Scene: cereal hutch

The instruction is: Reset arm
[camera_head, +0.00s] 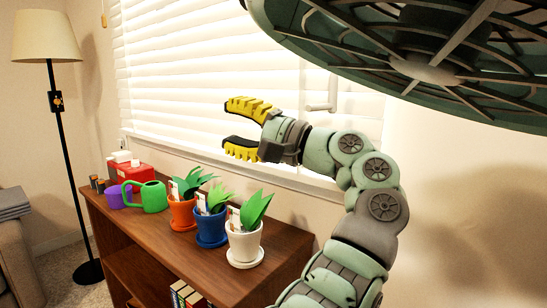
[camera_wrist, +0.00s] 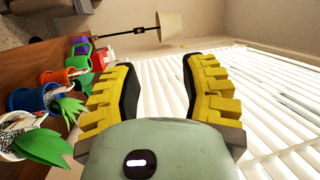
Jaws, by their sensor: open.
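My gripper (camera_head: 233,129) has yellow, toothed fingers and is open and empty. In the head view it is raised above the wooden hutch, in front of the window blinds, pointing left. In the wrist view its two fingers (camera_wrist: 158,85) stand apart with blinds and wall between them. My arm is bent, rising from the lower right. Nothing touches the fingers.
A floor lamp (camera_head: 67,150) stands left.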

